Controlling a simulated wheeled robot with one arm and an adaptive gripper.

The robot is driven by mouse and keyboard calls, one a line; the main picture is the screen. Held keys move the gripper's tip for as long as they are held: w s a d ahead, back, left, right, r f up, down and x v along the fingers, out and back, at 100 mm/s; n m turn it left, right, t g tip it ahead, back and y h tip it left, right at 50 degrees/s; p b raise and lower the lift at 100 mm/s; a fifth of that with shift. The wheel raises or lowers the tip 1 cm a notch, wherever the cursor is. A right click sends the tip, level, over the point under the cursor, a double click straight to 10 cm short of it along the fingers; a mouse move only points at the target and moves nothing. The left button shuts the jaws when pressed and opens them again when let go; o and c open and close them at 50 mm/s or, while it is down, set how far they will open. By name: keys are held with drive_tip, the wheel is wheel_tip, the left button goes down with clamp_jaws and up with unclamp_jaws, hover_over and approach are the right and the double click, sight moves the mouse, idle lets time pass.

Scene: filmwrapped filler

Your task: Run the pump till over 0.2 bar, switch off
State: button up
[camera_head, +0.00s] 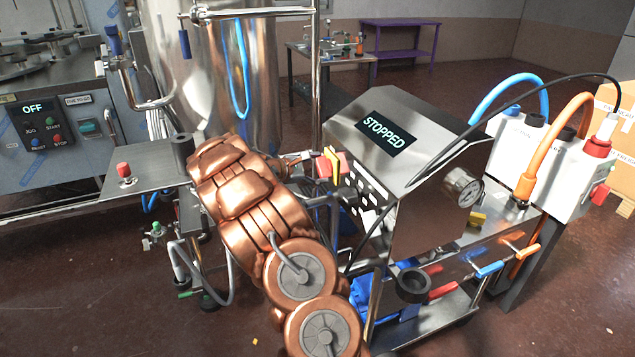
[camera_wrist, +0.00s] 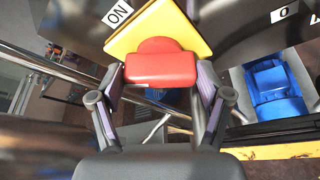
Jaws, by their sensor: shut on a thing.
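The pump cart's sloped display (camera_head: 386,134) reads STOPPED. A round pressure gauge (camera_head: 462,187) sits on its right side; its needle is too small to read. A red rotary switch handle (camera_wrist: 160,67) on a yellow plate (camera_wrist: 158,28) is on the cart's left side; the yellow plate also shows in the head view (camera_head: 334,163). An ON label (camera_wrist: 117,13) is at its upper left and a 0 label (camera_wrist: 284,13) to its right. My gripper (camera_wrist: 160,82) is shut on the red handle, one finger on each side.
A steel tank (camera_head: 205,70) stands behind my arm. A left machine panel (camera_head: 35,125) reads OFF. Blue and orange hoses (camera_head: 556,140) arch over the cart's right end, beside a white box (camera_head: 585,170). Open floor lies at front left. A purple table (camera_head: 405,38) stands at the back.

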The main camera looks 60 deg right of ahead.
drive_tip(key=shift+s+a+f+m+t+h+b, duration=0.1)
drive_tip(key=shift+f+m+t+h+b, duration=0.45)
drive_tip(key=shift+b, duration=2)
drive_tip(key=shift+w+d+r+m+g+h+b, duration=0.2)
drive_tip(key=shift+m+b, duration=0.8)
drive_tip(key=shift+b, duration=1.55)
drive_tip(key=shift+s+a+f+m+t+h+b, duration=0.35)
drive_tip(key=shift+m+b, duration=0.4)
drive_tip(key=shift+b, duration=1.8)
drive_tip(key=b, duration=0.2)
drive_tip(key=m+b, duration=0.1)
drive_tip(key=shift+w+d+r+m+h+b, duration=0.1)
drive_tip(key=shift+d+r+m+h+b, duration=0.1)
drive_tip(key=shift+m+h+b, duration=0.15)
drive_tip(key=shift+b, duration=0.3)
drive_tip(key=shift+r+m+b, duration=0.2)
drive_tip(key=shift+m+b, duration=0.05)
drive_tip(key=shift+b, duration=0.15)
drive_tip(key=o, duration=1.1)
drive_tip(key=shift+w+a, duration=0.1)
drive_tip(key=shift+a, duration=0.1)
drive_tip(key=v, duration=1.1)
drive_tip(key=shift+a+f, duration=0.15)
drive_tip(key=shift+a, duration=0.25)
